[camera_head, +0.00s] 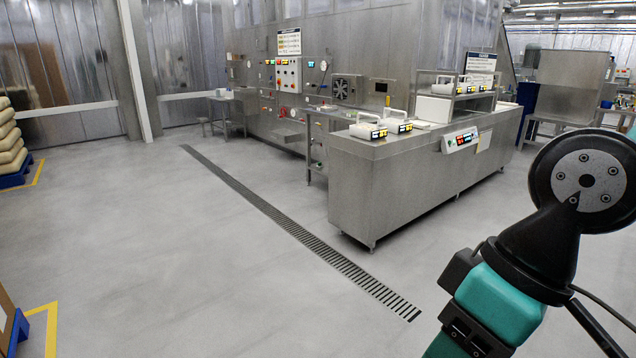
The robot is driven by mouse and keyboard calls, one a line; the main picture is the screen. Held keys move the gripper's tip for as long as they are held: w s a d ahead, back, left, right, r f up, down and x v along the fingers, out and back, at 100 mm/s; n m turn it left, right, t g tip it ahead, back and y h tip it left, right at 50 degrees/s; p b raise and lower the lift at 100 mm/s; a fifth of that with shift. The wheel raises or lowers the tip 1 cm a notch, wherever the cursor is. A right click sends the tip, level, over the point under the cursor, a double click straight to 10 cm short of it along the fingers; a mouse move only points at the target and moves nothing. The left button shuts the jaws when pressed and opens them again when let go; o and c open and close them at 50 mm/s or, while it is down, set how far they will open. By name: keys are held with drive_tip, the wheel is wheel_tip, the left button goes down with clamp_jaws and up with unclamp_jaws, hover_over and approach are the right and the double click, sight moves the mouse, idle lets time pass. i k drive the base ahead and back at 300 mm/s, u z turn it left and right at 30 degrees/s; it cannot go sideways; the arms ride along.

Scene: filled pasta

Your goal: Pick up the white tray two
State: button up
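Several small white objects that may be trays stand on the steel counter (385,190). One white object (363,131) with a coloured label is at the counter's near left end, and a second white object (396,125) sits just behind it. More white items (442,88) stand on the raised shelf at the back right. I cannot tell which one is white tray two, as the labels are too small to read. My teal and black arm fills the lower right, well apart from the counter. My gripper's fingers do not show.
A dark floor drain (290,226) runs diagonally across the open grey floor. A control panel (288,74) is on the steel wall behind. Stacked sacks (10,140) on a blue pallet (16,174) stand at the left. The floor before the counter is free.

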sight(367, 131)
drive_tip(key=z, duration=0.3)
drive_tip(key=i, duration=2.8)
drive_tip(key=u, duration=0.45)
drive_tip(key=i, duration=2.4)
drive_tip(key=u, duration=0.45)
